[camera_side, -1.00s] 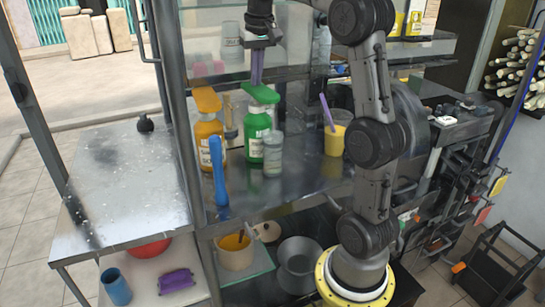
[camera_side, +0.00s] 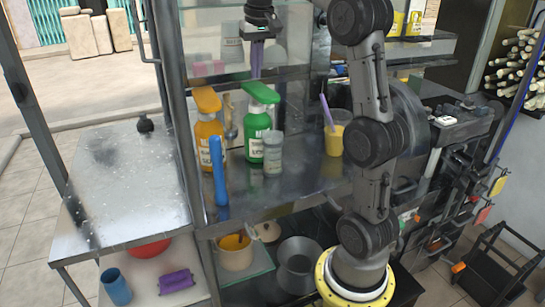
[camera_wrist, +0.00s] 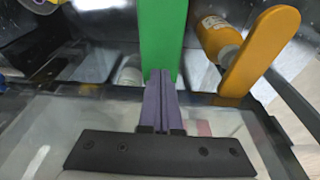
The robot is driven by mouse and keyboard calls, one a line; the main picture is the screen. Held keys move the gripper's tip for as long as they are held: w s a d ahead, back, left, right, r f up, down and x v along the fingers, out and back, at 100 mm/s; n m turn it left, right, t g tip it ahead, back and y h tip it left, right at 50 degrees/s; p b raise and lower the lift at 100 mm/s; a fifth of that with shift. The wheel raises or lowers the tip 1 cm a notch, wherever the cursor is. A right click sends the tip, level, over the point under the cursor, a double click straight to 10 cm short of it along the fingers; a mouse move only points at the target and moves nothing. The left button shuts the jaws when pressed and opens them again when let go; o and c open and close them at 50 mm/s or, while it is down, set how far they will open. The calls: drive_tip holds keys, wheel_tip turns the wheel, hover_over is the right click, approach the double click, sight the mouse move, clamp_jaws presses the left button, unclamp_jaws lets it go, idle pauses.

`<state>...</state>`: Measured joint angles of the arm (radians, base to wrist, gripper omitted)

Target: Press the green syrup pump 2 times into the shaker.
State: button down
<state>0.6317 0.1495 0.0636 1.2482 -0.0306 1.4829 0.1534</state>
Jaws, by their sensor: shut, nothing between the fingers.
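The green syrup bottle (camera_side: 257,127) stands upright on the steel counter, with its green pump head (camera_side: 262,92) on top. The pump head also shows in the wrist view (camera_wrist: 163,38). The small grey shaker (camera_side: 272,155) stands just in front of the bottle, under the pump's spout side; a pale rim in the wrist view (camera_wrist: 130,72) is partly hidden by the pump head. My gripper (camera_side: 256,76) points down right over the pump head, its purple fingers (camera_wrist: 163,80) shut and empty. The fingertips are at or just above the head; I cannot tell if they touch.
An orange pump bottle (camera_side: 210,140) stands close left of the green one, and a blue stick-like object (camera_side: 218,170) stands in front of it. A yellow cup with a purple stick (camera_side: 334,138) is to the right. A glass panel and shelf are close behind my gripper.

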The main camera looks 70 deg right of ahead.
drive_tip(key=shift+r, duration=2.7)
drive_tip(key=s+a+r+n+t, duration=0.15)
drive_tip(key=s+a, duration=0.25)
drive_tip(key=a, duration=0.5)
drive_tip(key=s+a+n+t, duration=0.1)
drive_tip(key=s+a+n, duration=0.25)
drive_tip(key=a, duration=0.55)
drive_tip(key=s+a+f+n, duration=0.1)
drive_tip(key=s+a+f, duration=0.1)
drive_tip(key=f, duration=0.4)
drive_tip(key=s+a+f+n+t+y, duration=0.1)
drive_tip(key=s+a+f, duration=0.2)
drive_tip(key=f, duration=0.4)
drive_tip(key=s+a+f+n, duration=0.2)
drive_tip(key=s+f, duration=0.3)
drive_tip(key=f, duration=0.2)
drive_tip(key=shift+a+y, duration=0.25)
drive_tip(key=shift+y, duration=0.05)
